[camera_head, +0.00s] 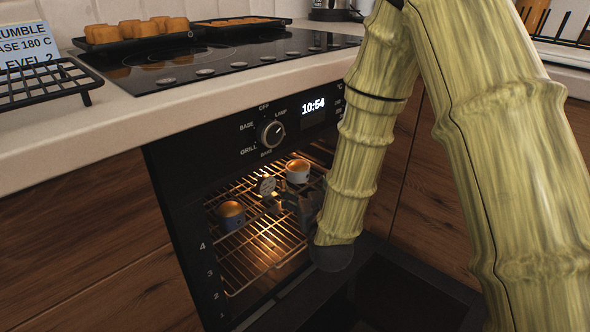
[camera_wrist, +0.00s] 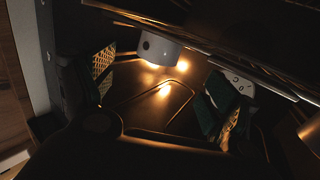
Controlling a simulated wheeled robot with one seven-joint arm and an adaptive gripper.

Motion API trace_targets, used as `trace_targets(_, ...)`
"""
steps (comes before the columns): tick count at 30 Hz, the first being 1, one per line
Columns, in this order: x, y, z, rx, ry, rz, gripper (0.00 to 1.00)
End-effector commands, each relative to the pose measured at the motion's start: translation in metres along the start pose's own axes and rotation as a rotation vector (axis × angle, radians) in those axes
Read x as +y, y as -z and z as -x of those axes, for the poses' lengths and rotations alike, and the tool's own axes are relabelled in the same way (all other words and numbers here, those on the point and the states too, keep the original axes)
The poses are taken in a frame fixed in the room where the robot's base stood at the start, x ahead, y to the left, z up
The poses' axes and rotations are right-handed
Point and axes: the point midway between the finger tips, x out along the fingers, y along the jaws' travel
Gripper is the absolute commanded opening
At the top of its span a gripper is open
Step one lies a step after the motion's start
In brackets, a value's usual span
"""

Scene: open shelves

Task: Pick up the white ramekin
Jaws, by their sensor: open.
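The white ramekin (camera_head: 298,176), with a browned top, stands on the wire rack inside the lit oven, toward the right. In the wrist view the ramekin (camera_wrist: 158,48) shows as a pale cup near the top, between the two fingers and beyond them. My gripper (camera_head: 285,196) is inside the oven opening, just in front of the ramekin. It is open, with patterned finger pads spread apart in the wrist view, and nothing is seen between them. I cannot tell from these views whether a finger touches the ramekin.
A dark blue-grey ramekin (camera_head: 231,218) stands on the same wire rack (camera_head: 262,240), to the left. The oven door (camera_head: 400,295) is folded down below my arm. The control panel (camera_head: 240,135) overhangs the opening. Trays of baked goods (camera_head: 138,40) sit on the hob above.

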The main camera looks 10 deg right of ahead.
Motion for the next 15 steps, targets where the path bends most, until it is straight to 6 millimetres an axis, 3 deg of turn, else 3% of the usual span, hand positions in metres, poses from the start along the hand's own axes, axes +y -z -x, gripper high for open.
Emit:
trace_targets(6,0.005,-0.002,-0.029,0.002,-0.007,0.000,0.88)
trace_targets(15,0.004,-0.003,-0.046,0.000,-0.005,0.000,0.88)
